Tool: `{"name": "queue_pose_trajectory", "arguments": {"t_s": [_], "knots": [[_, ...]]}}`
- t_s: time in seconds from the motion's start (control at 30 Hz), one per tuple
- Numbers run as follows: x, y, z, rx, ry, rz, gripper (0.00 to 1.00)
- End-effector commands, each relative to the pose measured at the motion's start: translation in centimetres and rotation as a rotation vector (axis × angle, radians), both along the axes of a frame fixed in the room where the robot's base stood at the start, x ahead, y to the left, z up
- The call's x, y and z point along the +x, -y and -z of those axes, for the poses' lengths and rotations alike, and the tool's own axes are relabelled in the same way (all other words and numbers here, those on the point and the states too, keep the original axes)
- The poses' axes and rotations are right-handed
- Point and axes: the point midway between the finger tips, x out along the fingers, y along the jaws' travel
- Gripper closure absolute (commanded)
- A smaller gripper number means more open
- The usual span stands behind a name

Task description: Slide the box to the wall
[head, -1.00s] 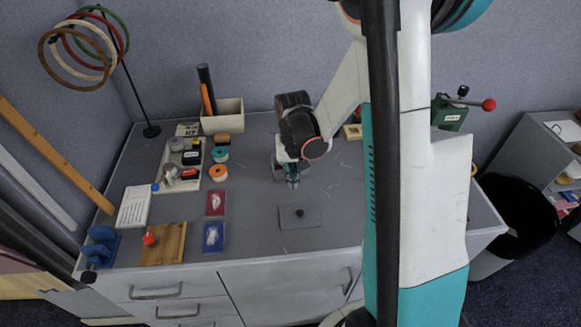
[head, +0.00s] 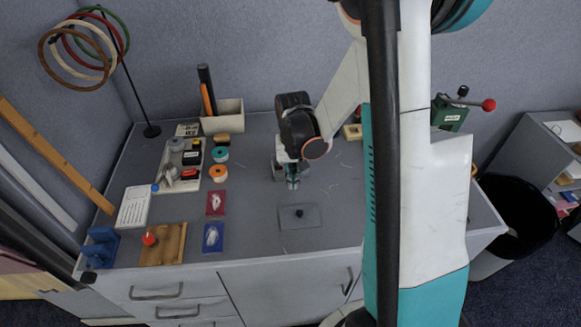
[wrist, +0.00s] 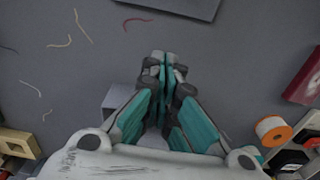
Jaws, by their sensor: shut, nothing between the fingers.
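A small grey box (head: 278,171) stands on the grey table, mostly hidden behind my gripper (head: 292,181) in the head view. In the wrist view a plain grey corner of the box (wrist: 114,98) shows beside and below the fingers. My gripper (wrist: 163,62) is shut, with its fingertips together and nothing between them. The fingers are low, on the robot's side of the box. I cannot tell whether they touch it. The blue-grey wall (head: 290,60) rises behind the table's back edge, with bare table between it and the box.
A pale bin (head: 222,116) with rolled tubes stands at the back left. A tan slotted block (head: 352,132) lies to the back right of the box. A tray of tapes (head: 176,184) and red and blue packets lie left. A knobbed plate (head: 300,222) lies in front.

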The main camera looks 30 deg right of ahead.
Motion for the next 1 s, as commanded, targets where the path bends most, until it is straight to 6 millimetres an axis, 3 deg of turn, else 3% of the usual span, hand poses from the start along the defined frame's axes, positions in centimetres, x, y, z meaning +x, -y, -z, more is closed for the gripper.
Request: {"name": "queue_pose_trajectory", "arguments": {"t_s": [1.0], "knots": [[0.0,0.0,2.5,0.000,0.000,0.000,1.00]]}}
